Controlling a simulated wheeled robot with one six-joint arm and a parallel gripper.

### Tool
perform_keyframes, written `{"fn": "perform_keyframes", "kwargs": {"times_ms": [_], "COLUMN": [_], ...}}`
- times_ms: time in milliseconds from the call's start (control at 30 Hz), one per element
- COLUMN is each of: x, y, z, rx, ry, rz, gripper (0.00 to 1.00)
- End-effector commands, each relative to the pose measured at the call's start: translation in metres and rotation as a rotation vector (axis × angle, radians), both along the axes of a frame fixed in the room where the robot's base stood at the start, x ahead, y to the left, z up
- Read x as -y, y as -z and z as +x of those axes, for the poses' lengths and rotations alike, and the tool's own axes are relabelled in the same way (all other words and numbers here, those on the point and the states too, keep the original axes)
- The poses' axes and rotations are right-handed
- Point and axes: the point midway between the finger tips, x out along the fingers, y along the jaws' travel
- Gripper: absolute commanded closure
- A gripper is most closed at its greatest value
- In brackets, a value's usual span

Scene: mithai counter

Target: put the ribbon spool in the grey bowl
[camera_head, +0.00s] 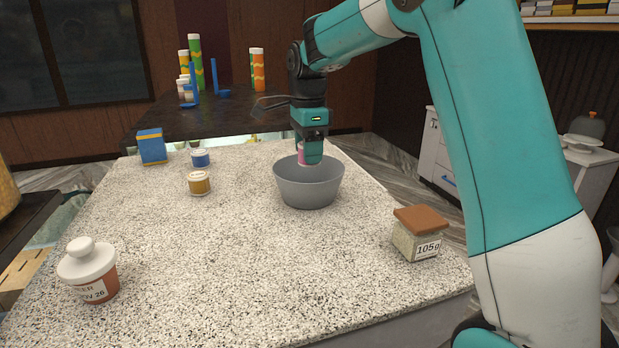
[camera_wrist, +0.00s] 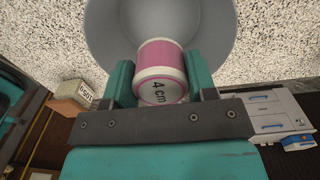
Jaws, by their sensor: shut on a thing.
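The ribbon spool (camera_wrist: 162,62) is pink with white ends and is marked "4 cm". My gripper (camera_head: 311,157) is shut on it, with a finger on each side in the wrist view. The grey bowl (camera_head: 308,188) stands upright on the speckled counter. The gripper and spool are over the bowl's opening at about rim height; in the head view the spool (camera_head: 301,154) is partly hidden by a finger. In the wrist view the bowl (camera_wrist: 110,30) is behind the spool, and I see nothing else in it.
On the counter (camera_head: 230,260) stand a blue box (camera_head: 152,146), a blue-banded jar (camera_head: 200,158), a yellow-brown jar (camera_head: 199,183), a white-lidded jar (camera_head: 88,270) at front left and a wooden-lidded jar (camera_head: 418,234) marked "105g" at right. The counter's middle is clear.

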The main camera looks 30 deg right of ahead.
Motion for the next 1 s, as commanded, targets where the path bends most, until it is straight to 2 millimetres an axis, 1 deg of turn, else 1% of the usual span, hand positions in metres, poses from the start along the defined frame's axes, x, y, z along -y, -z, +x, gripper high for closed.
{"fn": "perform_keyframes", "kwargs": {"times_ms": [33, 100, 267, 500, 600, 933, 967, 1000], "x": [0.0, 0.0, 0.001, 0.002, 0.002, 0.002, 0.002, 0.002], "y": [0.01, 0.021, 0.036, 0.07, 0.076, 0.08, 0.08, 0.079], "z": [0.0, -0.001, 0.0, -0.001, 0.0, 0.0, 0.0, 0.0], "rx": [-0.004, -0.003, 0.0, -0.003, 0.001, 0.001, 0.001, 0.001], "ry": [0.001, 0.001, 0.002, 0.003, 0.003, 0.003, 0.003, 0.003], "rz": [0.0, 0.0, 0.0, 0.0, 0.0, 0.0, 0.0, 0.0], "gripper": [0.72, 0.72, 0.72, 0.72, 0.72, 0.72, 0.44, 0.34]}}
